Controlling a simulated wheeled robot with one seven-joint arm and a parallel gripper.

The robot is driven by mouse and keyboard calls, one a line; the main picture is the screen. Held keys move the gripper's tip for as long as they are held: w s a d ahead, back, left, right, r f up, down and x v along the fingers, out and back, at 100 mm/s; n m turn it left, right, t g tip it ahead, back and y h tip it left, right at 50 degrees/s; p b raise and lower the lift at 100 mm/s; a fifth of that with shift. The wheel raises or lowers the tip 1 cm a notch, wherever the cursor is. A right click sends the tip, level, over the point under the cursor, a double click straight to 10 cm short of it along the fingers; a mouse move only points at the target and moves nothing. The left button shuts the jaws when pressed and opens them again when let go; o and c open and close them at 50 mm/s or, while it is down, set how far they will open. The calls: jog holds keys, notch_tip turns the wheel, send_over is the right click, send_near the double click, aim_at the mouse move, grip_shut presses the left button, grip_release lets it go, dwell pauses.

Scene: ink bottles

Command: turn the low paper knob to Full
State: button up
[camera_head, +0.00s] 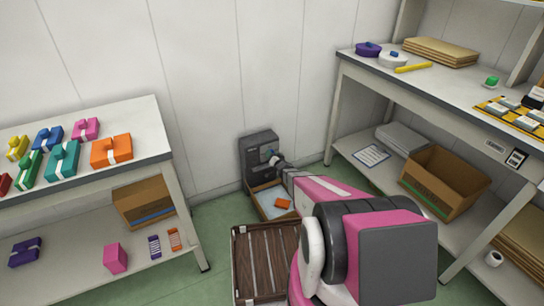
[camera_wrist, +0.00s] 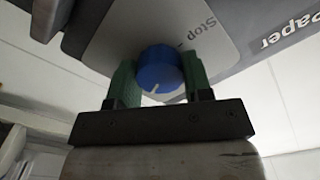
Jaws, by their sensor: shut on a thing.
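The blue knob (camera_wrist: 158,68) sits on a light grey plate (camera_wrist: 224,52) of the machine in the wrist view. Its white pointer line is toward the bottom of the picture, away from the printed word Stop at the upper right. No Full mark is visible. My gripper (camera_wrist: 160,80) has its green fingers on both sides of the knob, shut on it. In the head view the dark grey machine (camera_head: 255,146) stands low against the wall. My gripper (camera_head: 276,160) is at its front and hides the knob there.
A box with an orange piece (camera_head: 283,204) lies below the machine. A brown slatted crate (camera_head: 240,262) stands in front. A shelf table (camera_head: 145,127) with coloured parcels is left, and a taller workbench (camera_head: 410,85) is right. Green floor shows between them.

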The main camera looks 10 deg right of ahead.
jog(key=shift+m, duration=1.9)
jog(key=o, duration=0.9)
jog(key=shift+s, duration=0.1)
jog(key=v, duration=1)
jog(key=shift+s+d, duration=0.15)
jog(key=shift+s, duration=0.15)
jog(key=shift+r, duration=0.15)
